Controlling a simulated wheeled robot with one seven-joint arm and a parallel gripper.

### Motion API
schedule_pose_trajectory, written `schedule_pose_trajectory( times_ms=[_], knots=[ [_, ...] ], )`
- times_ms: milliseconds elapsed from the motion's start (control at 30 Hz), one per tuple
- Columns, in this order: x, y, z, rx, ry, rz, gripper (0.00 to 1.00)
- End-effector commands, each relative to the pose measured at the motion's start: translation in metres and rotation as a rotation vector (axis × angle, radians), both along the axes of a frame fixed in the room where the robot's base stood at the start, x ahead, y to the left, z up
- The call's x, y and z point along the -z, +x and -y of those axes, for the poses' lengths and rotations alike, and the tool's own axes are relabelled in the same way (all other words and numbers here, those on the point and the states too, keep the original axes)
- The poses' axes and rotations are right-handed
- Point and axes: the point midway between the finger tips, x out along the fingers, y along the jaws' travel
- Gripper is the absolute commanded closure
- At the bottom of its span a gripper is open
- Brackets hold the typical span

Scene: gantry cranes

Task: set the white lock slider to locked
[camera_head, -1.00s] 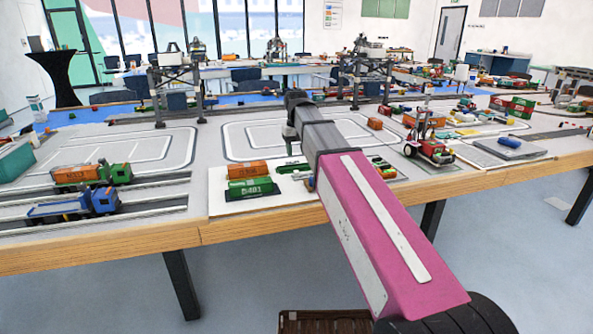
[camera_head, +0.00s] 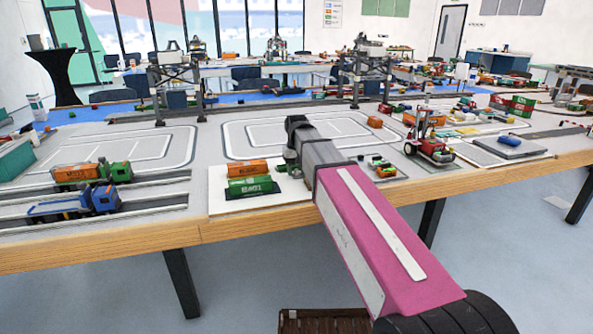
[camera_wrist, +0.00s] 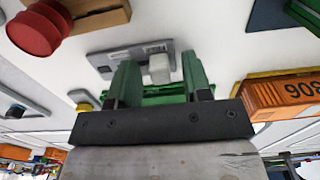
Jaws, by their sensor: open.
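The white lock slider (camera_wrist: 160,68) is a small white block on a grey plate (camera_wrist: 115,60) with a printed label at one end, in the wrist view. My gripper (camera_wrist: 159,62) has its two green fingers apart, one on each side of the slider. I cannot tell whether either finger touches it. In the head view my gripper (camera_head: 292,160) points down over the white board (camera_head: 225,205) near the table's front edge. The slider and its plate are hidden behind my arm there.
A red knob (camera_wrist: 38,30) on a wooden block lies left of the plate. An orange container (camera_wrist: 285,95) is at the right. In the head view, orange (camera_head: 245,168) and green (camera_head: 252,186) containers stand left of my gripper. A red vehicle (camera_head: 428,145) stands right.

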Motion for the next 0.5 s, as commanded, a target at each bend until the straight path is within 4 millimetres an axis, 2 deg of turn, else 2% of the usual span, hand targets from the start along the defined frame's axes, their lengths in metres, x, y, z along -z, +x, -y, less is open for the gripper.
schedule_pose_trajectory(
  times_ms=[33, 133, 167, 367, 500],
  knots=[
    [0.000, 0.000, 0.000, 0.000, 0.000, 0.000, 0.62],
    [0.000, 0.000, 0.000, 0.000, 0.000, 0.000, 0.94],
    [0.000, 0.000, 0.000, 0.000, 0.000, 0.000, 1.00],
    [0.000, 0.001, 0.002, 0.001, 0.000, 0.000, 1.00],
    [0.000, 0.005, 0.015, 0.001, 0.000, 0.000, 1.00]
  ],
)
